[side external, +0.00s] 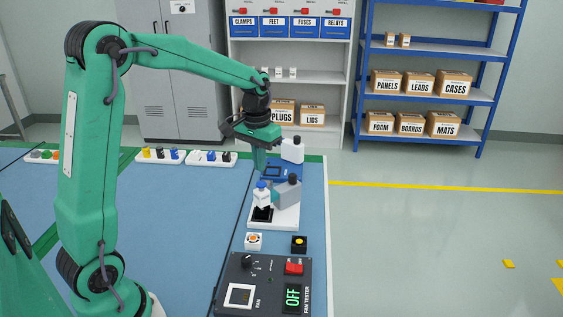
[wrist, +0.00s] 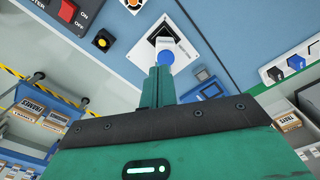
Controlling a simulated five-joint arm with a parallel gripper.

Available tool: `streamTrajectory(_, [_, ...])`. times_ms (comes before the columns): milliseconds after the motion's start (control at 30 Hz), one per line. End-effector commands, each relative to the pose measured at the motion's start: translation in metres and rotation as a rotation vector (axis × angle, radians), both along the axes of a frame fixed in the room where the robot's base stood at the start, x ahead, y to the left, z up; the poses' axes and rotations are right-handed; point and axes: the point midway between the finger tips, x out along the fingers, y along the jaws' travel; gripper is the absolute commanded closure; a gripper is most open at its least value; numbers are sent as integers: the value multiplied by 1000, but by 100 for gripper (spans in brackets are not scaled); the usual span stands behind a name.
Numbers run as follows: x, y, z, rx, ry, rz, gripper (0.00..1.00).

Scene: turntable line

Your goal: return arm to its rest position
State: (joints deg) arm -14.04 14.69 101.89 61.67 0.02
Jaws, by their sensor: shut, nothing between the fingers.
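My gripper (side external: 259,168) hangs from the outstretched arm above the far right part of the blue worktable (side external: 190,215). It is shut and empty, with its fingers pointing down. In the wrist view the closed fingers (wrist: 158,84) stand side by side. A small white piece with a blue top (side external: 262,196) stands on the white plate (side external: 286,221), below and nearer the camera than the fingertips. In the wrist view its blue top (wrist: 166,57) shows just past the fingertips; I cannot tell the gap exactly.
Behind are a blue fixture (side external: 284,172) and a white bottle (side external: 292,151). A fan tester (side external: 264,285) reading OFF is in front, with two buttons behind it. Parts trays (side external: 211,159) line the far edge. The table's left-middle is clear.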

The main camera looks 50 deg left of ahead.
Motion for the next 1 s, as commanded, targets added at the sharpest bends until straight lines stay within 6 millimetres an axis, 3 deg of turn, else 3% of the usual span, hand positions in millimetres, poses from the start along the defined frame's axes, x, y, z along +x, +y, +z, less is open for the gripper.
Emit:
streamTrajectory(533, [-75, -54, 61, 35, -179, -96, 100])
streamTrajectory(1000, [-150, -89, 76, 52, -340, -180, 100])
